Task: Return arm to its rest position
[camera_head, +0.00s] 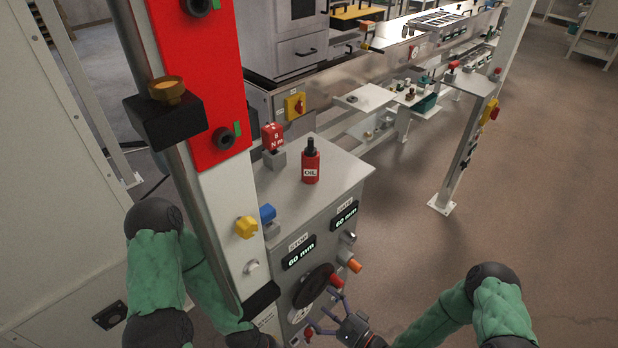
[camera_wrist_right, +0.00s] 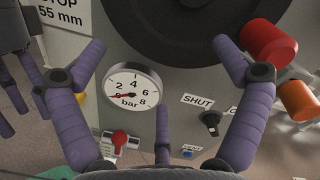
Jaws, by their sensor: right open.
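My right gripper (camera_head: 328,312) is low in the head view, in front of the grey cabinet (camera_head: 318,250). Its purple fingers are spread and empty, and they also show in the right wrist view (camera_wrist_right: 160,50). A black handwheel (camera_head: 313,285) with a red handle (camera_head: 337,281) is on the cabinet face beyond the fingers. In the wrist view, the wheel (camera_wrist_right: 180,20) is above and a bar gauge (camera_wrist_right: 132,88) shows between the fingers. My left gripper (camera_wrist_right: 14,85) shows only partly at the wrist view's left edge; its opening is unclear. In the head view I cannot make it out.
A red oil bottle (camera_head: 311,162) stands on the cabinet top. A tall post with a red panel (camera_head: 203,85) rises at its left. A white post (camera_head: 470,140) stands to the right. The floor (camera_head: 540,200) at right is clear.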

